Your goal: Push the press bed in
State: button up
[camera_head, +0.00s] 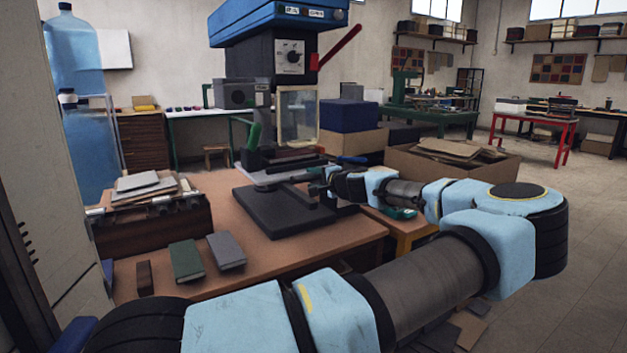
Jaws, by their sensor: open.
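The press stands at the back of a brown table, with a blue top (275,18), a dark head with a dial, and a red lever on the right. Its press bed (268,213) is a flat black plate that lies out in front of the press, over the table. My gripper (308,184) is small and dark in this view, above the right part of the bed. It is open, and I see nothing held in it. My wrist and arm hide the bed's right end. I cannot tell whether the gripper touches the bed.
A green book (187,261) and a grey book (226,250) lie at the table's front left, beside a small brown block (144,278). A dark box of covers (150,215) stands behind them. A cardboard box (452,165) stands right of the press. Bare tabletop (335,243) shows before the bed.

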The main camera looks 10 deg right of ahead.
jog(key=b+v, duration=0.1)
jog(key=v, duration=0.9)
jog(key=shift+s+d, duration=0.2)
jog(key=shift+s, duration=0.1)
jog(key=shift+r, duration=0.1)
